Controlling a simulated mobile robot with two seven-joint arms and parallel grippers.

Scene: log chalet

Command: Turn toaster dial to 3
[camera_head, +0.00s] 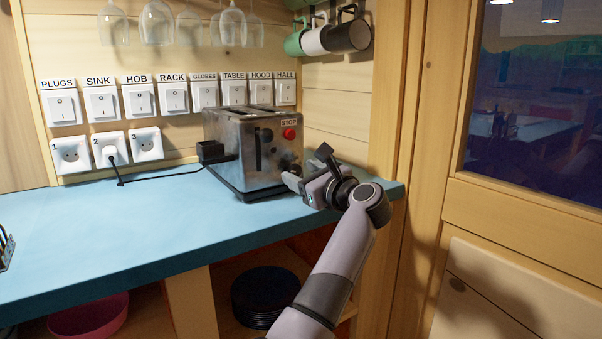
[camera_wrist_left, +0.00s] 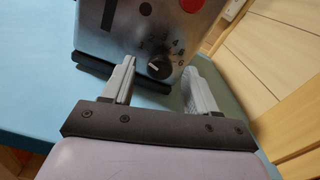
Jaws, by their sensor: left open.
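The metal toaster (camera_head: 238,150) stands on the blue counter near its right end, with a red STOP button on its front. Its dark round dial (camera_wrist_left: 158,68) shows low on the toaster front in the left wrist view, with small digits around it; the setting is too small to read surely. In the head view the dial is partly hidden by my gripper. My left gripper (camera_head: 295,180) is close to the front of the toaster, low by the dial. Its two fingers (camera_wrist_left: 122,78) are open, one on each side of the dial in the wrist view, with nothing held. My right gripper is not in view.
Labelled switches (camera_head: 139,98) and sockets (camera_head: 110,148) line the wall, with a black cord plugged into socket 2. Mugs (camera_head: 347,33) and glasses (camera_head: 157,22) hang above. A wooden wall stands to the right.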

